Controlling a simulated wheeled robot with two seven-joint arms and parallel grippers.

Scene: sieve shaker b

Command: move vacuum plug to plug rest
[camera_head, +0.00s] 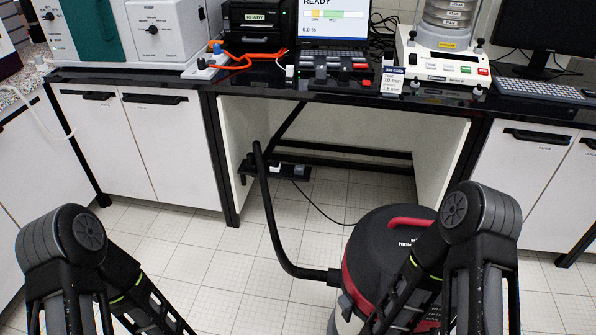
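A thin black cord (318,208) runs from the vacuum cleaner (388,232) up to a dark power strip (288,173) under the bench. Small pale shapes sit on the strip. One, at the cord's end (299,170), looks like the vacuum plug, but it is too small to be sure or to tell whether it is seated. I cannot make out a plug rest for certain. My two arms show at the lower left and lower right. Both forearms run out of the bottom of the picture, so neither gripper shows.
The black hose (268,215) rises beside the strip. The black benchtop (250,85) carries a screen (334,20), a red-and-black block (336,72), a sieve shaker (440,65) and a keyboard (540,90). White cabinets (168,145) flank the knee space. Tiled floor at the left is clear.

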